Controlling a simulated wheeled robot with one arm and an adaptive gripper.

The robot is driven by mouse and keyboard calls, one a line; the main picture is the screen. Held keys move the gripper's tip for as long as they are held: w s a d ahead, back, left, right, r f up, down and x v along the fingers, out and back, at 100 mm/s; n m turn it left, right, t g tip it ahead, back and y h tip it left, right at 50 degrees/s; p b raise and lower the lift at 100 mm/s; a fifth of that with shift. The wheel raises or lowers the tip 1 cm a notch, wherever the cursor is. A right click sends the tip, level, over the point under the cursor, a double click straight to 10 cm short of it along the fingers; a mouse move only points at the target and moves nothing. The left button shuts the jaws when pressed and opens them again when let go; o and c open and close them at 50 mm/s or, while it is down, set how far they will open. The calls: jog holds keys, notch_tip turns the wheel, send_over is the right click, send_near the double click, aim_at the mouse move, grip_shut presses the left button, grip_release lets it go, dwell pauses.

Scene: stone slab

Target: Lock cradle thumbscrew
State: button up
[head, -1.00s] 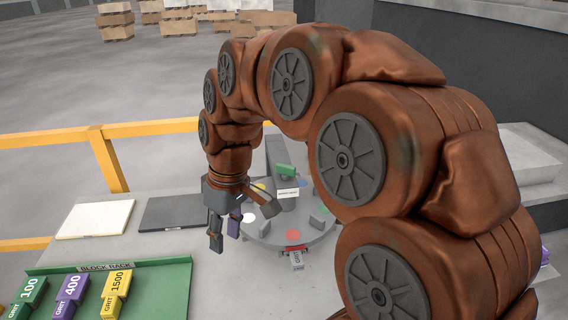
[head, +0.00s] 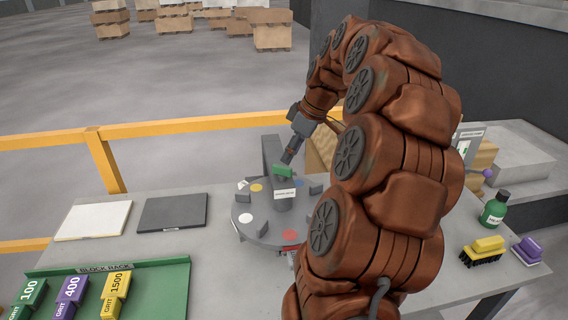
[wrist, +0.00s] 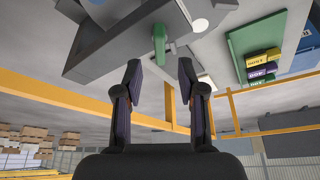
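A small green piece (head: 283,171), which looks like the cradle thumbscrew, sits at the grey post (head: 271,152) on the round grey turntable (head: 262,240). My gripper (head: 288,157) is above and just behind the green piece, pointing down to the left. In the wrist view, my gripper (wrist: 160,76) is open, with empty space between its two dark pads. The green piece (wrist: 159,45) shows there beyond the fingertips, roughly in line with the gap and apart from the pads. A small white label (head: 285,193) is below the green piece. Whether the thumbscrew is turned tight cannot be told.
Coloured discs and small grey blocks sit around the turntable. A green block rack (head: 180,270) holds several grit blocks at the front left. White (head: 94,220) and dark (head: 172,212) slabs lie behind it.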

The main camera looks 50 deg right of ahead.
aim_at(283, 166)
jog(key=shift+p+x, duration=0.85)
jog(key=shift+x, duration=1.95)
jog(key=shift+c, duration=0.4)
grip_shut()
